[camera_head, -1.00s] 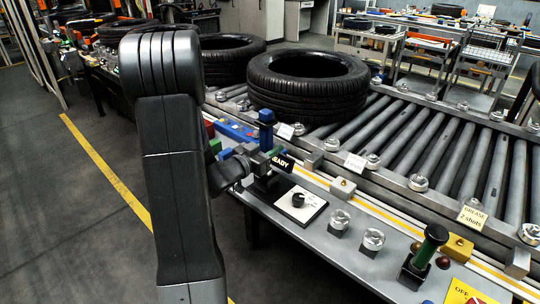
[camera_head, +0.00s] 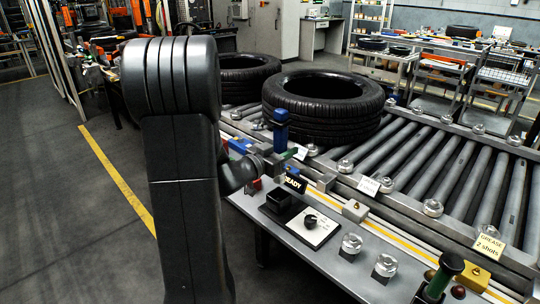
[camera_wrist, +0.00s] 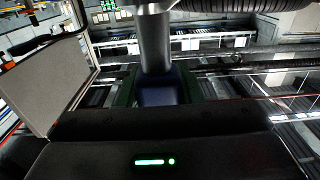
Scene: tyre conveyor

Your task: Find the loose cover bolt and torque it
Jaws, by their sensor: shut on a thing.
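My gripper (camera_head: 286,153) is at the conveyor's near edge, above the small bench strip. It is shut on a blue tool (camera_head: 281,122) that stands upright in its jaws. In the wrist view the tool's blue body (camera_wrist: 160,91) sits between green-edged jaws, with a grey shaft (camera_wrist: 154,42) beyond it. Several round silver fittings, such as one on the near rail (camera_head: 432,208), line the conveyor. I cannot tell which fitting is the loose cover bolt. My arm hides part of the bench's left end.
A black tyre (camera_head: 323,108) lies on the rollers (camera_head: 440,165), another (camera_head: 245,76) behind it. The bench holds a READY sign (camera_head: 294,181), a black box (camera_head: 275,207), a knob panel (camera_head: 313,226), clear-topped pieces (camera_head: 351,246) and a green-handled tool (camera_head: 440,278). Open floor lies left.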

